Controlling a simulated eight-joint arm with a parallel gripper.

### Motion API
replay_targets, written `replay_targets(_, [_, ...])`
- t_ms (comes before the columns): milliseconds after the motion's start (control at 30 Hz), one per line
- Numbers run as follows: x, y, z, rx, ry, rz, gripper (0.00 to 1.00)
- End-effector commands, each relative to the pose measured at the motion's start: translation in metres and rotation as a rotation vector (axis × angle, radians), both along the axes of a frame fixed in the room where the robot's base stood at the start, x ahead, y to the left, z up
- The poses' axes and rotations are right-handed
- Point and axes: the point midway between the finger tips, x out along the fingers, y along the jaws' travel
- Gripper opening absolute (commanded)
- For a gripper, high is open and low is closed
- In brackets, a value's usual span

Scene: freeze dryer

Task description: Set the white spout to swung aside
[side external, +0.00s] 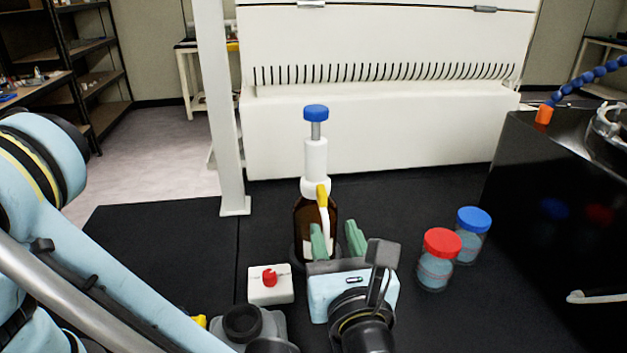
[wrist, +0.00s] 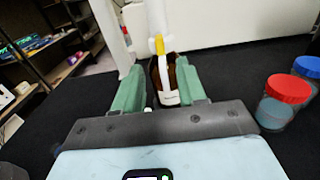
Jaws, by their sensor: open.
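A brown bottle (side external: 304,218) with a white dispenser top (side external: 315,160) and a blue knob (side external: 316,112) stands upright on the black bench. The white spout (side external: 325,224), with a yellow part (side external: 322,195) at its upper end, hangs down in front of the bottle on the side facing my gripper. In the wrist view the spout (wrist: 168,91) shows between the two green fingers. My gripper (side external: 337,236) is open, its fingertips low in front of the bottle. In the wrist view no contact between the fingers (wrist: 160,84) and the spout is clear. The bottle's lower part is partly hidden.
A white box with a red knob (side external: 269,284) sits left of my gripper. Jars with a red lid (side external: 441,243) and a blue lid (side external: 473,220) stand to the right. A white post (side external: 228,130) and a large white machine (side external: 370,130) stand behind.

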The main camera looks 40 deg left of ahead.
Motion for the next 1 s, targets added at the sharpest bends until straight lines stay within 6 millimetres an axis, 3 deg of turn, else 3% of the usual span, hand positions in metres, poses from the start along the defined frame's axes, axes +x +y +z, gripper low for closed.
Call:
replay_targets(500, [0.064, 0.065, 0.000, -0.001, 0.000, 0.003, 0.40])
replay_targets(1000, [0.076, 0.076, 0.001, -0.001, 0.000, 0.000, 0.40])
